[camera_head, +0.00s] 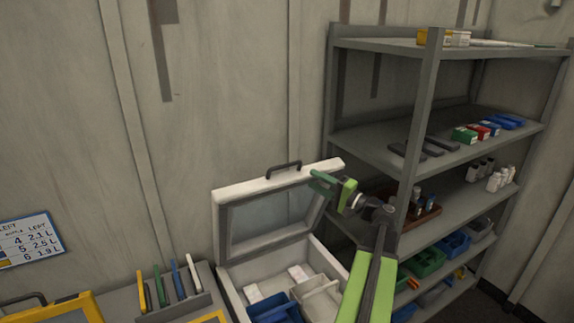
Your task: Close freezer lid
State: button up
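The freezer lid (232,193) is open and stands up at the back of the white freezer box (232,294). The lid has a white rim, a grey inner panel and a dark handle (284,169) on its top edge. My gripper (318,183) is at the lid's upper right corner, overlapping its rim in the picture. Whether it touches the lid I cannot tell. Its green fingers are seen side-on, so their opening is unclear. Inside the box are blue trays (270,306), white packs (254,293) and a pale divided tray (318,292).
A grey shelf unit (428,75) with boxes, bottles and bins stands close on the right, behind my arm. A rack (176,297) of coloured upright pieces and a yellow-edged case (70,308) are at the left. The wall is behind the lid.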

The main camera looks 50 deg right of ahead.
aim_at(287, 166)
jog(key=w, duration=0.4)
jog(key=w+r+p, duration=0.1)
jog(key=w, duration=0.3)
jog(key=w+a, duration=0.1)
jog(key=w, duration=0.3)
jog(key=shift+w+a+r, duration=0.1)
jog(key=shift+w+r, duration=0.1)
jog(key=shift+r, duration=0.15)
jog(key=shift+c, duration=0.2)
grip_shut()
dwell(0.4)
